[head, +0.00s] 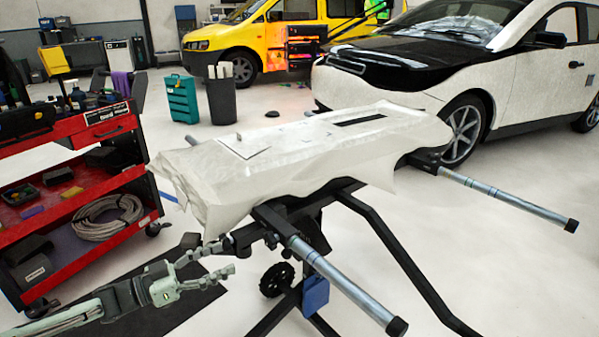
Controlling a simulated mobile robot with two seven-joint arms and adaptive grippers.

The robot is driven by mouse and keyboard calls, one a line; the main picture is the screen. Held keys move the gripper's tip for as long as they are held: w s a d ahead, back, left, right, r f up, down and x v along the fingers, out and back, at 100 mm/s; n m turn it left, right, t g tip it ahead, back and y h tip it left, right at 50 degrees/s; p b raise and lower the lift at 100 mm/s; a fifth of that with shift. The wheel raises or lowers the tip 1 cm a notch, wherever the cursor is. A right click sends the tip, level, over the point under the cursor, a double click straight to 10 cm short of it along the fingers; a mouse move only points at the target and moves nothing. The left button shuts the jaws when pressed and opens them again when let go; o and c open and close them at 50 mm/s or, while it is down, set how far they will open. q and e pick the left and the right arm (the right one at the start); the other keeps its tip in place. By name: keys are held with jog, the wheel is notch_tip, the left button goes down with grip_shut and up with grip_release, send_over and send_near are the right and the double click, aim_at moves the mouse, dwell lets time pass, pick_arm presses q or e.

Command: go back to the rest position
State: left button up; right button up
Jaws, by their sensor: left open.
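My left gripper (222,262) comes in from the lower left of the head view. Its two fingers are spread apart, with nothing visible between them. It is low in the picture, just below the near left corner of a white wrapped panel (290,150) on a black work stand (385,240). I cannot tell whether the upper finger touches the stand or only overlaps it in the picture. The white film drapes over the panel's edges and hangs in folds. My right gripper is not in view.
A red tool cart (95,185) with a coiled hose (108,218) stands at left. The stand's grey tubes (345,285) stick out toward the lower right. A white and black car (450,70) and a yellow van (250,35) are behind.

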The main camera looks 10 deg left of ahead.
pick_arm(q)
jog(key=s+d+f+n+g+y, duration=0.1)
jog(key=s+f+n+y, duration=0.3)
jog(key=f, duration=0.7)
jog(key=s+d+f+n+y, duration=0.1)
jog(key=f+y, duration=0.5)
jog(key=f, duration=0.5)
jog(key=s+f+n+g+y, duration=0.1)
jog(key=s+f+g, duration=0.3)
jog(key=s, duration=0.9)
jog(key=s+f+g+y, duration=0.3)
jog(key=s+f+g, duration=0.2)
jog(key=s+f, duration=0.6)
jog(key=s, duration=0.3)
jog(key=shift+a+n, duration=0.35)
jog(key=shift+n, duration=0.05)
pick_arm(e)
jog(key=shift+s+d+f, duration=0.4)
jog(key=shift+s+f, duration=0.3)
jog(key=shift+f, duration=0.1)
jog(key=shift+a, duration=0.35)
